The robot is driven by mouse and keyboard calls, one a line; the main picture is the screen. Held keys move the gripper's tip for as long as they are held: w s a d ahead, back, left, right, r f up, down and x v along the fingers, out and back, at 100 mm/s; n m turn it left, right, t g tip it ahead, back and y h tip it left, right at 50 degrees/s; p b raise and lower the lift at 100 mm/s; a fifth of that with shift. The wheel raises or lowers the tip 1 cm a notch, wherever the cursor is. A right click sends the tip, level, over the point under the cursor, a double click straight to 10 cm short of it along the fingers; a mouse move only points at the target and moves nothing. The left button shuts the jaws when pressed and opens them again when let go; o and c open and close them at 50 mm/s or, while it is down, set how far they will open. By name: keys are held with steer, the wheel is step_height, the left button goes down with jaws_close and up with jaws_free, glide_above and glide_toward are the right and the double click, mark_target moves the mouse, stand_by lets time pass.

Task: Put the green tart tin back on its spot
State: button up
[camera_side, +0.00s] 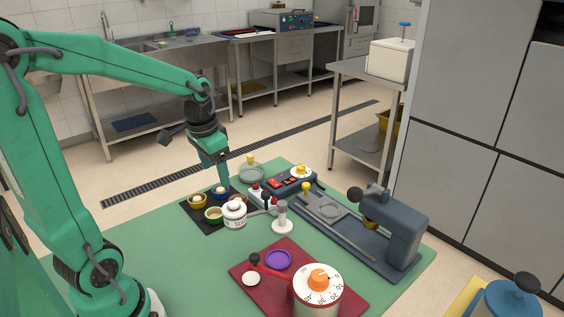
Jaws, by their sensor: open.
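The green tart tin (213,215) sits at the front of a dark mat (190,217), with a pale inside showing. A yellow tin (198,200) stands behind it to the left, and a blue tin (221,191) stands behind it to the right. My gripper (219,181) points down just over the blue tin, behind the green one. It is open; its fingertips are small and hard to make out. I cannot tell whether it touches the blue tin. A marked spot for the green tin cannot be made out.
A white lidded jar (235,215) stands close to the green tin's right. A white stand (282,219), a red-buttoned panel (290,179) and a dark press (396,228) are further right. The left front of the green mat (190,270) is clear.

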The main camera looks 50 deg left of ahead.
steer(key=s+d+r+t, duration=0.2)
steer(key=s+d, duration=0.2)
steer(key=d, duration=0.2)
steer(key=s+d+r+t, duration=0.2)
steer(key=s+d+r, duration=0.1)
steer(key=d, duration=0.3)
steer(key=shift+s+r+h, duration=0.3)
steer(key=shift+s, duration=0.4)
stand_by(0.4)
